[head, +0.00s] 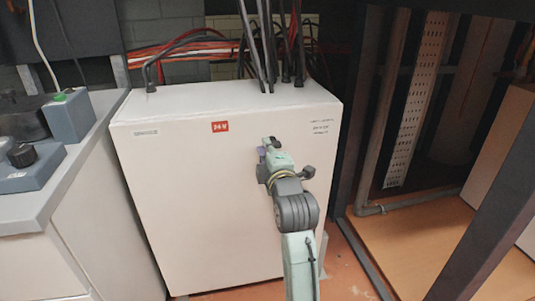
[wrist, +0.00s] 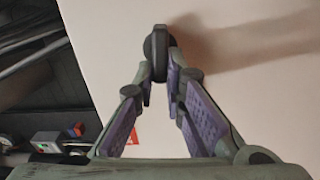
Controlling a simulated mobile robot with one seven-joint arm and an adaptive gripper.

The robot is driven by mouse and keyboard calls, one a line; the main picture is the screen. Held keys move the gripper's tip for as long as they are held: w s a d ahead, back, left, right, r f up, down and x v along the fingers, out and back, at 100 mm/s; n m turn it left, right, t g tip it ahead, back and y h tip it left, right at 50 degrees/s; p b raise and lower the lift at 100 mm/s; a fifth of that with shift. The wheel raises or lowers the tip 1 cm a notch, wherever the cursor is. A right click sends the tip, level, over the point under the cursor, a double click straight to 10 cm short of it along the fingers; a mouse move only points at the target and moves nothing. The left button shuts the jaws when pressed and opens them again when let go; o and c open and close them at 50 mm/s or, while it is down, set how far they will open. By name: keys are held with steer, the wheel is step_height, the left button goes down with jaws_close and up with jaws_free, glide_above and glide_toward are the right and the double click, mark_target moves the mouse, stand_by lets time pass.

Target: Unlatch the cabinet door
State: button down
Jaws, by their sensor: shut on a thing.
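The cabinet (head: 200,210) is a large white box with its broad front door facing me; the door's pale surface also fills much of the wrist view (wrist: 240,70). A small dark latch (wrist: 158,45) stands out from the door at the top middle of the wrist view. My gripper (wrist: 161,78) is shut on the latch, with its purple-padded fingers closing in from both sides. In the head view my gripper (head: 265,152) is at the upper right part of the door and hides most of the latch. The door looks closed against the cabinet.
A grey counter (head: 50,205) with blue-grey control boxes (head: 75,120) stands at the left. Black cables (head: 265,45) rise from the cabinet top. Dark metal posts (head: 490,190) and a wooden platform (head: 430,240) are at the right. Some orange floor (head: 345,270) shows beside the cabinet.

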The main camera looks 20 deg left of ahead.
steer(key=shift+n, duration=0.5)
steer(key=c, duration=1.7)
jaws_free()
steer(key=shift+o, duration=0.2)
steer(key=v, duration=0.7)
steer(key=shift+s+d, duration=0.15)
steer(key=shift+s, duration=0.05)
